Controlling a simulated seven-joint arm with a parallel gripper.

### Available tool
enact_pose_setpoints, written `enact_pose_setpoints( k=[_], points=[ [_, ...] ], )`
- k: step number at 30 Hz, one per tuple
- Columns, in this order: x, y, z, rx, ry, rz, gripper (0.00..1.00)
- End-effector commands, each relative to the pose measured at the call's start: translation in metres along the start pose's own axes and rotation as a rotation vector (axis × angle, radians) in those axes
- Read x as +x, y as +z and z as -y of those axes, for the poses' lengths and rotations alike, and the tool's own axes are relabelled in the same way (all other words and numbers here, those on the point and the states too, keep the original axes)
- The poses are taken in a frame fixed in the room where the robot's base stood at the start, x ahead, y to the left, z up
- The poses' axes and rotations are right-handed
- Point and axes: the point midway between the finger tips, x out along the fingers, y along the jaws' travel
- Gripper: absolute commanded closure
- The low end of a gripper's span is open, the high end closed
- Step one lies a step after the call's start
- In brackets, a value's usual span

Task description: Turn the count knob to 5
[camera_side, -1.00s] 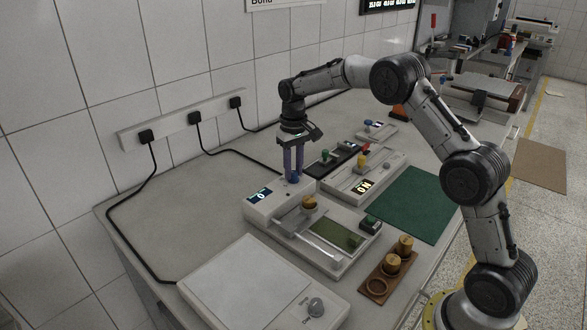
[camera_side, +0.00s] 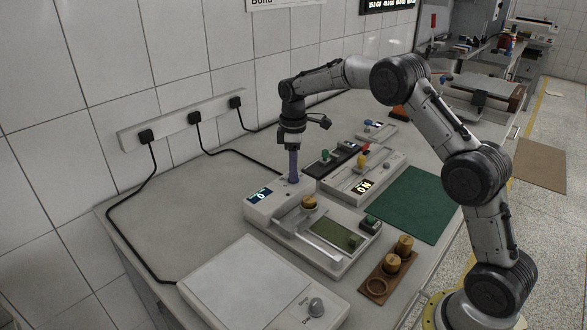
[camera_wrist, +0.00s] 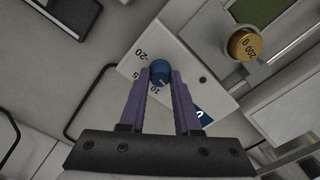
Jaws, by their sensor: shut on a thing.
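The count knob (camera_wrist: 160,70) is a small round blue knob on a white panel with printed numbers around it in the wrist view. A "-20" reads clearly at its upper left; another number below it is partly covered. My gripper (camera_wrist: 161,78) has two purple fingers shut on the knob, one on each side. In the side view my gripper (camera_side: 294,180) points straight down onto the white machine (camera_side: 262,211), and its fingers hide most of the knob. A small dark display (camera_side: 260,195) on that machine shows what looks like 0. I cannot read the knob's setting.
A brass weight (camera_side: 309,202) stands on the machine near my gripper. A second white device (camera_side: 345,185) with coloured knobs sits close to its right. A wooden holder (camera_side: 376,287) with brass weights and a white scale (camera_side: 245,280) are in front. The table's left part is clear.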

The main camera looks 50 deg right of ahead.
Motion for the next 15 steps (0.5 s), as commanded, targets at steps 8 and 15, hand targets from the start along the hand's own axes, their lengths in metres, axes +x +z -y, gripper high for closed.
enact_pose_setpoints(
  k=[8,15],
  points=[
    [-0.0021,-0.0008,-0.0006,-0.117,0.004,-0.004,1.0],
    [-0.0022,-0.001,-0.0006,-0.152,0.004,-0.004,1.0]
  ],
)
